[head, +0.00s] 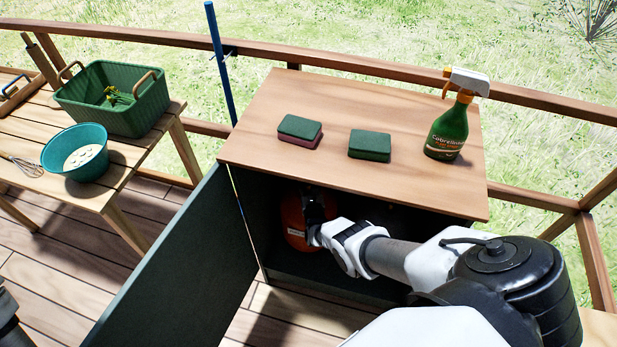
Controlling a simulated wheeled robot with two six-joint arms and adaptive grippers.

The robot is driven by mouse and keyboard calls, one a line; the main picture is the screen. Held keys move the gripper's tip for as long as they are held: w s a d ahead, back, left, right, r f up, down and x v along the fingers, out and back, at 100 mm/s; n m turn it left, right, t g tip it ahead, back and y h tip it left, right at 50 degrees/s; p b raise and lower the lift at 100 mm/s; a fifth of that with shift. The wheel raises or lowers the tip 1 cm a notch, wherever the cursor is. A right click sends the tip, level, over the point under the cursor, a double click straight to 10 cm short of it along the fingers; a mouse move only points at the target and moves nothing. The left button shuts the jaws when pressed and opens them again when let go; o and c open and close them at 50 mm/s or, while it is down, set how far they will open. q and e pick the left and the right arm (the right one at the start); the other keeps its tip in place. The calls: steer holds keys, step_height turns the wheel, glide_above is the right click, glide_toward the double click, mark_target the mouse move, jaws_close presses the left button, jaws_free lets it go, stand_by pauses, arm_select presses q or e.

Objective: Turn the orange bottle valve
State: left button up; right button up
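The orange bottle (294,222) stands inside the open cabinet, under its wooden top and near the left inner side. Only part of its rounded orange body shows; its upper part and the valve are hidden by the cabinet top and my gripper. My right gripper (314,208) reaches into the cabinet from the right, with its dark fingers at the bottle's upper right side. I cannot tell whether the fingers touch the valve or are closed on it.
The cabinet top (350,103) overhangs my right gripper and carries two sponges (300,128) (370,145) and a spray bottle (448,132). The open dark door (180,275) stands at the left. A slatted table (125,158) holds a green basket (115,100) and a teal bowl (75,152).

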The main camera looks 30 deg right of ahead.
steer(key=o, duration=1.1)
steer(key=shift+o, duration=0.2)
steer(key=shift+w, duration=0.1)
